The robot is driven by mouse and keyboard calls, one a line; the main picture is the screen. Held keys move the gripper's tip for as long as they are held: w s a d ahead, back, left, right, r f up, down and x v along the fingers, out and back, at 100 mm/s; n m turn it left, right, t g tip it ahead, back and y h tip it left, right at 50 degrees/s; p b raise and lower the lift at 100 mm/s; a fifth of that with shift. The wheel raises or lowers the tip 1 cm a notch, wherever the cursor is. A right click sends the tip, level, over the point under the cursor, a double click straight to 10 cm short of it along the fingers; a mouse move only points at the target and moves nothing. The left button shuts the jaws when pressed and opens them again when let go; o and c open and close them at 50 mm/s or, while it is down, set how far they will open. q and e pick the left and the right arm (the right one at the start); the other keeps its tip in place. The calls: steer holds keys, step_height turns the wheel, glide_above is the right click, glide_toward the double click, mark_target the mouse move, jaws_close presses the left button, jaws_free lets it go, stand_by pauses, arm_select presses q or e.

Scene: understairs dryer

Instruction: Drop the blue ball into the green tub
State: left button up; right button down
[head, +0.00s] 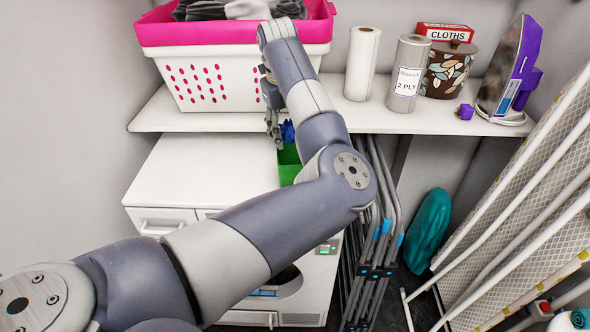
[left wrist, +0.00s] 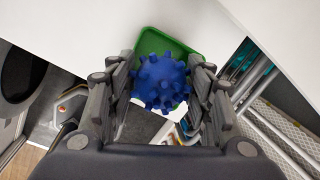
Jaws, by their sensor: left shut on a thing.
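The blue ball (head: 287,132) is round with blunt spikes. My left gripper (head: 275,118) is shut on it, and in the left wrist view the ball (left wrist: 162,84) sits between the two fingers (left wrist: 162,92). The green tub (head: 289,166) stands at the right edge of the white dryer top, just below the ball in the head view. My forearm hides part of it. In the left wrist view the tub (left wrist: 147,42) shows behind the ball, which covers much of it. My right gripper is not in view.
A white shelf (head: 390,117) above the dryer (head: 200,170) holds a pink-rimmed basket (head: 215,85), paper rolls (head: 362,65), a patterned pot (head: 447,70) and a purple iron (head: 510,70). A folded rack (head: 375,250) stands right of the dryer. The dryer top left of the tub is clear.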

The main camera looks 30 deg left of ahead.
arm_select(q)
steer(key=shift+s+r, duration=0.1)
steer(key=o, duration=1.1)
steer(key=r, duration=0.4)
steer(key=s+r, duration=0.1)
steer(key=r, duration=0.2)
steer(key=s+r, duration=0.1)
steer(key=r, duration=0.3)
steer(key=shift+d+r, duration=0.15)
steer(key=shift+r, duration=0.2)
